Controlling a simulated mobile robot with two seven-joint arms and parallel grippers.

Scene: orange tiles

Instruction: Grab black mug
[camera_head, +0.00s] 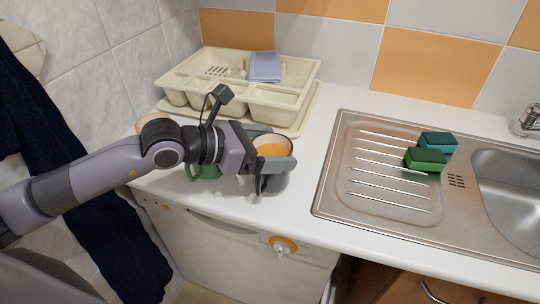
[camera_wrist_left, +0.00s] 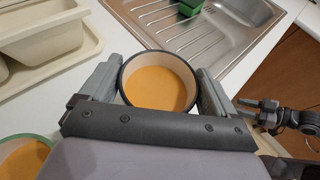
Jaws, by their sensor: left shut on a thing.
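The black mug (camera_head: 281,181) stands at the front of the white counter, dark outside and orange inside. My left gripper (camera_head: 272,158) is shut on it, with one finger on each side of its body. In the left wrist view the mug (camera_wrist_left: 158,82) sits upright between the two fingers, its round rim and orange inside showing. The head view does not clearly show whether its base touches the counter. My right gripper (camera_wrist_left: 262,112) shows small at the right of the left wrist view; its jaw state is unclear.
A green mug (camera_head: 206,174) stands beside my left gripper, partly hidden by my arm. A beige dish rack (camera_head: 190,62) with a grey-blue cloth (camera_head: 264,66) is at the back. Green sponges (camera_head: 426,160) lie on the steel sink's drainer (camera_head: 350,205) at right.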

